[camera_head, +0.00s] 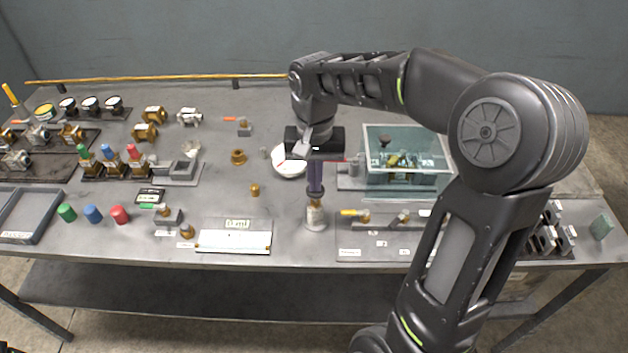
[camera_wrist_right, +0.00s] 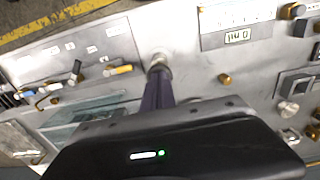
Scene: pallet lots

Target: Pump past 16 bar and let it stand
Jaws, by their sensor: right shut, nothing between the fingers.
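My right gripper (camera_head: 315,192) is shut and empty, its purple fingers pointing down at a small pale fitting with a brass top (camera_head: 315,215) near the table's front. In the right wrist view the fingertips (camera_wrist_right: 158,72) overlap the fitting (camera_wrist_right: 160,59); I cannot tell whether they touch. A round white dial (camera_head: 287,163) is partly hidden behind my right wrist; its reading is not legible. A clear-covered box (camera_head: 430,140) with brass parts inside stands to the right. I cannot make out which part is the pump. My left gripper is not in view.
A white panel with a small label (camera_head: 237,224) lies left of the fitting. A plate with a yellow-handled valve (camera_head: 353,212) lies to its right. Red, blue and green caps (camera_head: 93,214), valves and a grey tray (camera_head: 25,222) fill the left. Bare table shows around the brass pieces (camera_head: 238,157).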

